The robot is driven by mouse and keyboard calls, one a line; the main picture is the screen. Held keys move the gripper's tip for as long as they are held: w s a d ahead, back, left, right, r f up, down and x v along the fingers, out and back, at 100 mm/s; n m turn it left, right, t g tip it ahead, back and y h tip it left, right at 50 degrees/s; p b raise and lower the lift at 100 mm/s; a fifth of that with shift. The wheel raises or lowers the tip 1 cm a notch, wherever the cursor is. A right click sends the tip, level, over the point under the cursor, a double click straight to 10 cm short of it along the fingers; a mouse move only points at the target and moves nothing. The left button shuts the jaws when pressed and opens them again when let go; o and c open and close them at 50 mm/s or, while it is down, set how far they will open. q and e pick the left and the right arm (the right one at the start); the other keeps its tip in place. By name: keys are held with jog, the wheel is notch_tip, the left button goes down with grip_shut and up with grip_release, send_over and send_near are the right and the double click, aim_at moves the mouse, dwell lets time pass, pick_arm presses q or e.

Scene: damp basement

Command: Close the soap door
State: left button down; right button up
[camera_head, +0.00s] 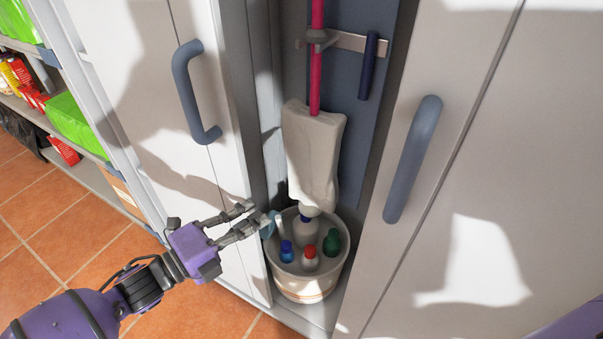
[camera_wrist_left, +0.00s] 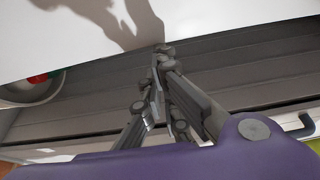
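The tall white cabinet stands open in the middle. Its left door (camera_head: 165,120) has a blue-grey handle (camera_head: 188,92), and its right door (camera_head: 450,110) has a similar handle (camera_head: 412,160). I cannot tell which one is called the soap door. Inside, a bucket (camera_head: 303,288) holds several soap bottles with blue, red and green caps; its rim also shows in the left wrist view (camera_wrist_left: 40,98). My left gripper (camera_head: 258,212) is open, its fingertips by the left door's free edge and the bucket's left rim. I see nothing between its fingers. My right gripper is out of view.
A mop with a pink pole (camera_head: 317,50) and pale head (camera_head: 313,150) hangs above the bucket. Shelves with green and red packages (camera_head: 72,122) stand at the left. The orange tiled floor (camera_head: 100,240) is clear in front of them.

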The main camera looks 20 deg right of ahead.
aim_at(207, 183)
pick_arm(q)
jog(key=w+a, duration=0.1)
jog(key=w, duration=0.1)
jog(key=w+a+b, duration=0.1)
jog(key=w+a, duration=0.1)
jog(key=w+a+b, duration=0.1)
jog(key=w+a, duration=0.1)
jog(key=w, duration=0.1)
jog(key=shift+a+f, duration=0.2)
jog(key=shift+f, duration=0.05)
jog(key=w+a+b, duration=0.1)
jog(key=w+a, duration=0.1)
jog(key=w+a+b, duration=0.1)
jog(key=w+a, duration=0.1)
jog(key=w, duration=0.1)
jog(key=shift+r, duration=0.1)
jog(key=shift+w+a+r, duration=0.1)
jog(key=shift+w+a, duration=0.1)
jog(key=shift+w, duration=0.15)
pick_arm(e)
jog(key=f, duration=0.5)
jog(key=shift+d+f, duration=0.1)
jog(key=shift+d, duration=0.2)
